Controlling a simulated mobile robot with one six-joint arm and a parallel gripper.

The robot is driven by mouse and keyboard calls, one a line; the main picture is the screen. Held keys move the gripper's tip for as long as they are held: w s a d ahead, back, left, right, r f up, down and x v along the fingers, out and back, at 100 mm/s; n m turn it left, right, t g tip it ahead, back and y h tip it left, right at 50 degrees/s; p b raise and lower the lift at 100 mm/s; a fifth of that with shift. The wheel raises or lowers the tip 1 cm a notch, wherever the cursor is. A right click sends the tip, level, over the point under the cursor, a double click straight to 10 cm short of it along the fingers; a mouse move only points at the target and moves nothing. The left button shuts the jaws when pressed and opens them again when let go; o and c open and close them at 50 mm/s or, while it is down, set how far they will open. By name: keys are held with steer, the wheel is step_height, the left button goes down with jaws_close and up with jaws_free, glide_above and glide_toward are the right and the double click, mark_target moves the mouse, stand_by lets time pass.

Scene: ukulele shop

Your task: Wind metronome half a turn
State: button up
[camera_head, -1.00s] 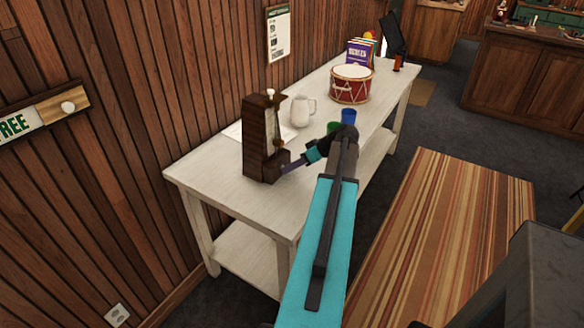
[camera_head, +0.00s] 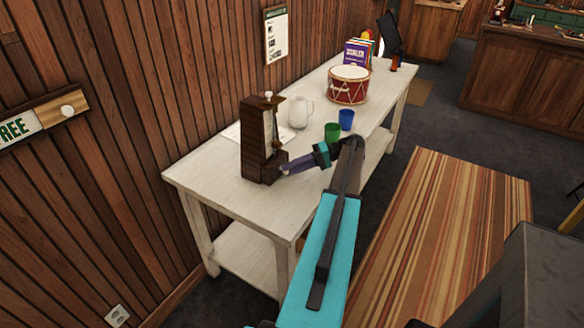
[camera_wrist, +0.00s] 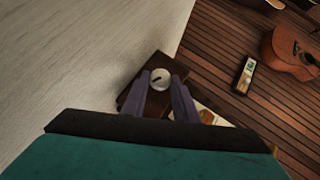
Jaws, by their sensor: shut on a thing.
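The dark brown wooden metronome (camera_head: 254,140) stands upright near the front end of the white table, its pale face toward the right. My gripper (camera_head: 284,169) reaches in from the right, low at the metronome's side. In the wrist view, the metronome (camera_wrist: 132,92) shows as a dark block with a round pale winding key (camera_wrist: 159,78) on its side. The two purple fingers of my gripper (camera_wrist: 160,86) stand on either side of the key and are shut on it. In the head view the key is hidden by my fingers.
On the white table (camera_head: 215,187), a green cup (camera_head: 332,132), a blue cup (camera_head: 346,120), a white pitcher (camera_head: 299,112) and a red drum (camera_head: 348,86) stand behind my wrist. A wood-plank wall (camera_head: 130,130) runs along the left.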

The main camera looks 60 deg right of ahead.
steer(key=shift+d+f+m+y, duration=0.1)
steer(key=shift+m+y, duration=0.2)
steer(key=shift+y, duration=0.1)
stand_by(0.3)
steer(key=o, duration=1)
